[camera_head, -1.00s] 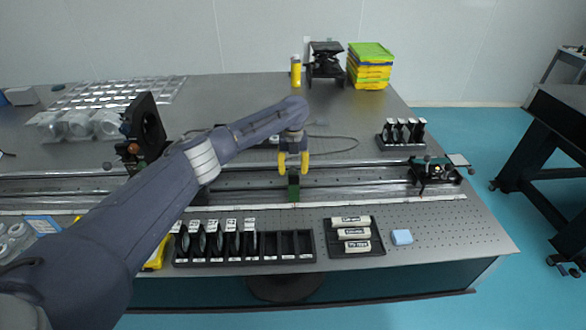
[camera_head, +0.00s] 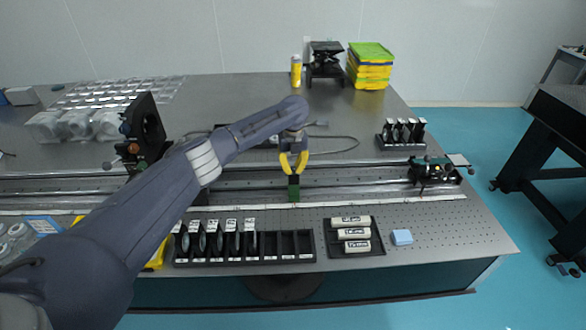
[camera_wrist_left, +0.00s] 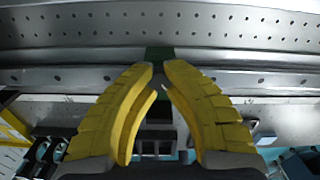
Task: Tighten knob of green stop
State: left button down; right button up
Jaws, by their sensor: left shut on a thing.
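The green stop (camera_head: 294,188) stands on the rail in the middle of the table. It also shows as a dark green block (camera_wrist_left: 159,53) behind the fingertips in the left wrist view. My left gripper (camera_head: 292,173) points down at the top of the stop, with its yellow fingers drawn together at the tips. In the left wrist view the fingertips (camera_wrist_left: 159,72) nearly meet at the stop, shut on its knob. The knob itself is hidden between the tips. My right gripper is not in view.
The long rail (camera_head: 385,200) runs across the table. A black rack with several lenses (camera_head: 215,243) and a tray of labelled white cylinders (camera_head: 352,233) lie in front. A black mount (camera_head: 147,125) stands at left, another device (camera_head: 433,172) at right.

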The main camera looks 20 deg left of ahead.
pick_arm(q)
jog(key=n, duration=1)
jog(key=shift+n, duration=0.4)
jog(key=n, duration=0.3)
jog(key=shift+n, duration=0.3)
jog(key=n, duration=0.3)
jog(key=shift+n, duration=0.3)
jog(key=n, duration=0.3)
jog(key=shift+n, duration=0.3)
jog(key=n, duration=0.5)
jog(key=shift+n, duration=0.7)
jog(key=c, duration=1.2)
grip_release()
